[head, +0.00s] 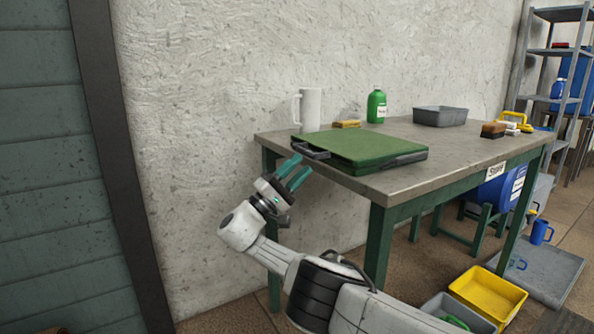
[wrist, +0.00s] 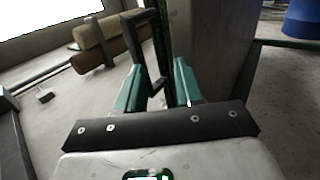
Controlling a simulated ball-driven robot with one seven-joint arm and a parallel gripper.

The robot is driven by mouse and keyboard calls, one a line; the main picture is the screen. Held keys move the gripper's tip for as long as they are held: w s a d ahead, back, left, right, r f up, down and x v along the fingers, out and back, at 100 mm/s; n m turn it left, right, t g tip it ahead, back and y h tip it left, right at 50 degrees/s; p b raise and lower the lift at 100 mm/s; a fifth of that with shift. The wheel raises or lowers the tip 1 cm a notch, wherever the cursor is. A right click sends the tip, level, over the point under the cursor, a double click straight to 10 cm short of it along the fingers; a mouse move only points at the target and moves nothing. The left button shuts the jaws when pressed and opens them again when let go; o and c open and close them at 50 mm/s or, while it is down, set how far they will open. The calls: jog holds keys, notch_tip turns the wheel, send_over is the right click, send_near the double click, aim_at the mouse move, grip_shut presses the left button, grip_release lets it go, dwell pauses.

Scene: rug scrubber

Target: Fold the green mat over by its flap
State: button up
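The green mat (head: 368,147) lies flat near the left end of the table, with a dark edge along its front. A black loop-shaped flap handle (head: 311,150) sticks out from its left side. My gripper (head: 300,166) is at the table's left end, just beside this handle, with its two teal fingers apart. In the wrist view the black handle (wrist: 137,40) reaches down between the open fingers of my gripper (wrist: 159,66). I see a gap beside it and cannot tell whether it touches a finger. The mat shows there only as a thin green edge.
The table (head: 400,187) also bears a white mug (head: 310,109), a yellow sponge (head: 347,124), a green bottle (head: 376,106), a grey tray (head: 440,116) and brushes at the right. The wall stands close behind. A yellow bin (head: 487,293) is on the floor.

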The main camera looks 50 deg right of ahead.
notch_tip(320, 180, down, 6)
jog(key=b, duration=0.6)
jog(key=shift+a+f, duration=0.15)
jog(key=shift+f, duration=0.1)
dwell(0.8)
